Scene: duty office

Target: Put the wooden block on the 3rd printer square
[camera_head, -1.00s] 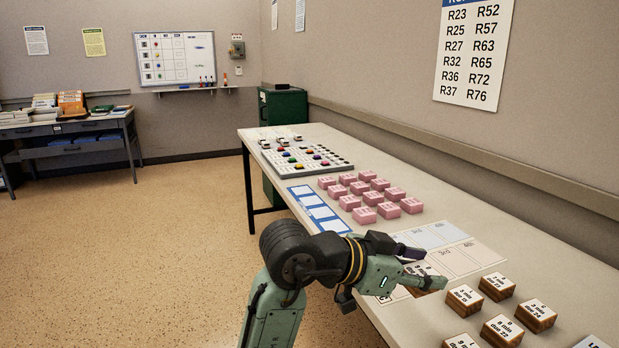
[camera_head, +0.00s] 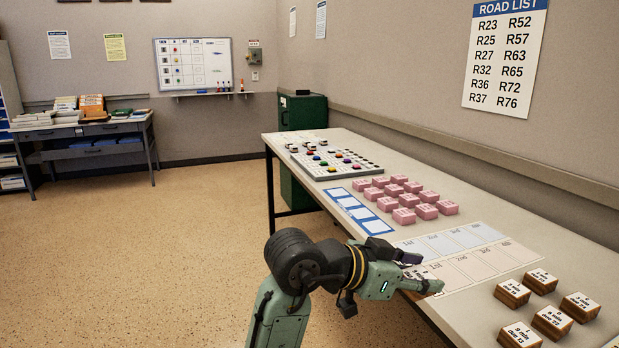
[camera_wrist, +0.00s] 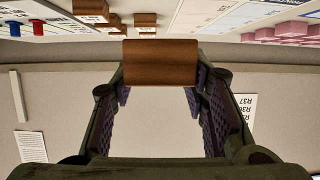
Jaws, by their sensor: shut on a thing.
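My gripper (camera_head: 421,272) is shut on a wooden block (camera_wrist: 160,63), which shows as a brown face between the fingers in the wrist view. In the head view the fingers mostly hide the block. The gripper is at the table's front edge, by the 1st square of the nearer strip. Two printed strips with squares marked 1st to 4th lie on the table: a pale grey-blue one (camera_head: 445,243) and a beige one (camera_head: 487,263) nearer me. I cannot read which is the printer strip. Both strips' 3rd squares look bare.
Several wooden blocks with white labels (camera_head: 513,293) stand right of the beige strip. Several pink blocks (camera_head: 426,211) stand behind the strips, beside a blue-framed strip (camera_head: 360,210). A board with coloured pieces (camera_head: 335,162) lies farther back. A wall runs along the table's far side.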

